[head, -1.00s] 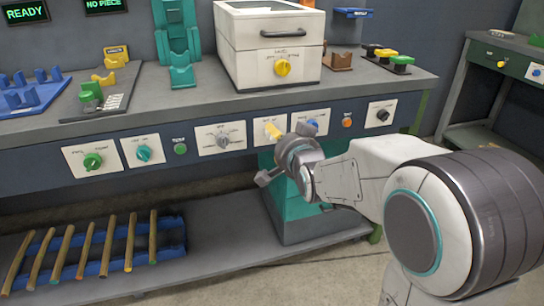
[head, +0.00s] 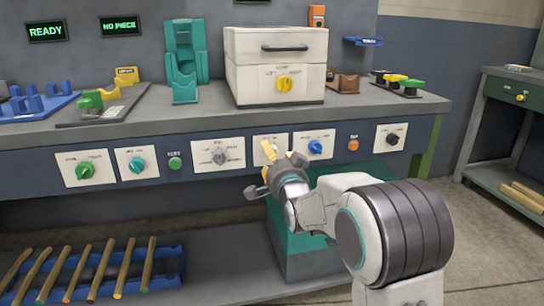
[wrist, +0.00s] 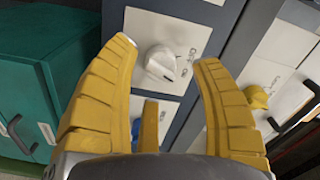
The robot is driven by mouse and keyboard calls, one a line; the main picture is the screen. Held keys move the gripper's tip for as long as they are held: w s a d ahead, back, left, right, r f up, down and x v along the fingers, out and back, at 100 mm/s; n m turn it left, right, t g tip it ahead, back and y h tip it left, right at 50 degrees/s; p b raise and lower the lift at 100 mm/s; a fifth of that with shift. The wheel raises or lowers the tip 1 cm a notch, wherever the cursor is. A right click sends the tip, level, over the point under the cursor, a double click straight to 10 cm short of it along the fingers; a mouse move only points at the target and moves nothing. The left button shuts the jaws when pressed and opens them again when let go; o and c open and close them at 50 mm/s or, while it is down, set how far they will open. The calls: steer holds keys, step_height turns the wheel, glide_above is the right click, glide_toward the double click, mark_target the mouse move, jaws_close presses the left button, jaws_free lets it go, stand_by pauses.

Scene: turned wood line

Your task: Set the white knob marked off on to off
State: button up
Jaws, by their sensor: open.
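The white knob (wrist: 160,63) sits on a white plate (wrist: 140,30) with OFF and ON lettering in the wrist view. Its dark mark points to the lower right, seemingly at the ON side. My gripper (wrist: 165,52) is open, with yellow fingers on either side of the knob and a visible gap to it. In the head view my gripper (head: 282,160) is in front of the same plate (head: 261,143) on the bench's front panel and hides the knob.
On the panel, a grey selector (head: 219,157) is left of the gripper and a blue knob (head: 315,147) is close on its right. A white box with a yellow knob (head: 284,85) stands on the bench above. A teal cabinet (head: 300,255) stands below.

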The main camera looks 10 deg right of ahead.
steer(key=shift+w, duration=1.55)
steer(key=shift+c, duration=0.2)
jaws_close()
steer(key=shift+n, duration=0.3)
steer(key=n, duration=0.4)
steer(key=shift+n, duration=2.2)
steer(key=shift+f, duration=0.1)
